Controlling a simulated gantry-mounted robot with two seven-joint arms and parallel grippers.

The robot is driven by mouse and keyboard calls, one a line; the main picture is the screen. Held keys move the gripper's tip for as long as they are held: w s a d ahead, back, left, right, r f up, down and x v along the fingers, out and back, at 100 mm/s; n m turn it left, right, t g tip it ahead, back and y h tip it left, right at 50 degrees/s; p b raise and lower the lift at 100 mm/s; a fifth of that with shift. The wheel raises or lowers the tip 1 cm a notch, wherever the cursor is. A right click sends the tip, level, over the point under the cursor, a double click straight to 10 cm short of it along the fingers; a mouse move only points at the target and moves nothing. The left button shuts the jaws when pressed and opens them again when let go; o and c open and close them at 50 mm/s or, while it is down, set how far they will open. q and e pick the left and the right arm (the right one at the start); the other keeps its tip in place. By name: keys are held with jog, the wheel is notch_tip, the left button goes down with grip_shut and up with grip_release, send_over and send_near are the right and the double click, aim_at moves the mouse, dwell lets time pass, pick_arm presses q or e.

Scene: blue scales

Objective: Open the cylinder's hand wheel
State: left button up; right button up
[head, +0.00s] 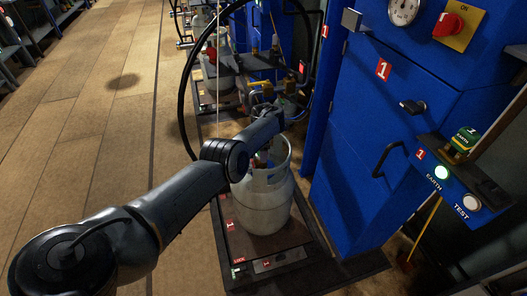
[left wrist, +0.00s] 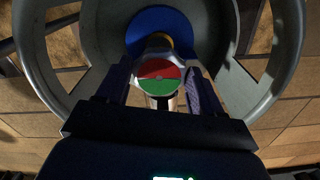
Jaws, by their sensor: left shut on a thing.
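The gas cylinder (head: 262,208) is pale grey-white and stands upright on the scale platform, with a collar guard around its top. Its collar (left wrist: 285,60) curves around my gripper in the left wrist view. The hand wheel (left wrist: 158,72) shows there as a round cap, half red and half green, at the cylinder's top. My left gripper (left wrist: 160,92) reaches down inside the collar, with one finger on each side of the hand wheel, shut on it. In the head view my left arm hides most of the wheel and fingers. My right gripper is in neither view.
A blue cabinet (head: 352,150) with a gauge (head: 404,10), a red switch (head: 447,25) and handles stands right of the cylinder. The scale platform (head: 240,245) lies under it. A black hose (head: 182,100) loops behind. Wooden floor (head: 100,110) on the left is clear.

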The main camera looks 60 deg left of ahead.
pick_arm(q)
jog(key=o, duration=1)
jog(key=shift+o, duration=0.2)
notch_tip(320, 180, up, 11)
jog(key=p, duration=0.7)
jog(key=shift+s+f, duration=0.1)
